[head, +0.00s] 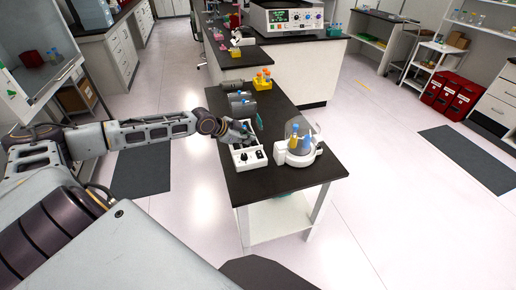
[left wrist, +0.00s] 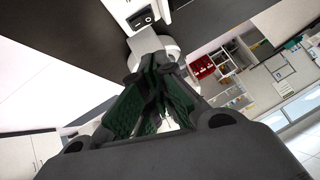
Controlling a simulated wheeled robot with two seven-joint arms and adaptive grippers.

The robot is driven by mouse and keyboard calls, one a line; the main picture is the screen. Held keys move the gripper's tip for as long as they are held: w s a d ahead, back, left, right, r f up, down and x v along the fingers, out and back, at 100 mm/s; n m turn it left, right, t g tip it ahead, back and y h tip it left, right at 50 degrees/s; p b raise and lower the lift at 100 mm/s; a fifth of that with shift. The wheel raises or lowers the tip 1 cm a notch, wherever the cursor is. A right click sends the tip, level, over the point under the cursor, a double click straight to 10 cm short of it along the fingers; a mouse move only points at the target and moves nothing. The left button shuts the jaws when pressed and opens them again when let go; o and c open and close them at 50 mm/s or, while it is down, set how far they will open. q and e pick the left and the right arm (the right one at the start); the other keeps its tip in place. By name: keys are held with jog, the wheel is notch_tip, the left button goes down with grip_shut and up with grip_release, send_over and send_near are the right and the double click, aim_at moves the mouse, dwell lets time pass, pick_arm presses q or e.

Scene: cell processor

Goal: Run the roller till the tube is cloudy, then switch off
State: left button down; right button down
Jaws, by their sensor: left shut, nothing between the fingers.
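A white device (head: 248,159) with a dark knob and a small switch on its front panel stands on the dark bench; it looks like the roller. My left gripper (head: 247,136) is over its back part and hides much of it. Whether they touch, I cannot tell. The gripper is shut and empty; its green-padded fingers (left wrist: 152,66) show in the left wrist view, with a white device with a dark panel (left wrist: 141,19) beyond them. I cannot make out a tube on the roller or its cloudiness. My right gripper is not in view.
A white round machine (head: 296,158) with a clear lid and blue and orange pieces stands right of the roller. Grey cylindrical items (head: 240,104) and a yellow rack (head: 262,85) stand farther back. The bench's front right corner (head: 318,166) is bare.

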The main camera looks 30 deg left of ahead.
pick_arm(q)
send_over(258, 154)
jog(key=shift+s+d+f, duration=0.1)
jog(key=shift+d+f, duration=0.05)
jog(key=shift+f, duration=0.7)
jog(key=shift+s+d+f, duration=0.1)
jog(key=shift+f, duration=0.7)
jog(key=shift+s+d+f, duration=0.1)
jog(key=shift+d+f, duration=0.05)
jog(key=shift+f, duration=0.7)
jog(key=shift+w+a+f+p, duration=0.1)
jog(key=shift+w+a+f, duration=0.05)
jog(key=shift+f, duration=0.5)
jog(key=shift+w+a+f+p, duration=0.1)
jog(key=shift+a+f+p, duration=0.05)
jog(key=shift+f, duration=0.5)
jog(key=shift+w+a+f+p, duration=0.1)
jog(key=shift+w+a+f, duration=0.05)
jog(key=shift+f, duration=0.65)
jog(key=shift+w+a+f+b, duration=0.1)
jog(key=shift+a+f+b, duration=0.05)
jog(key=shift+b, duration=0.25)
jog(key=shift+p, duration=0.3)
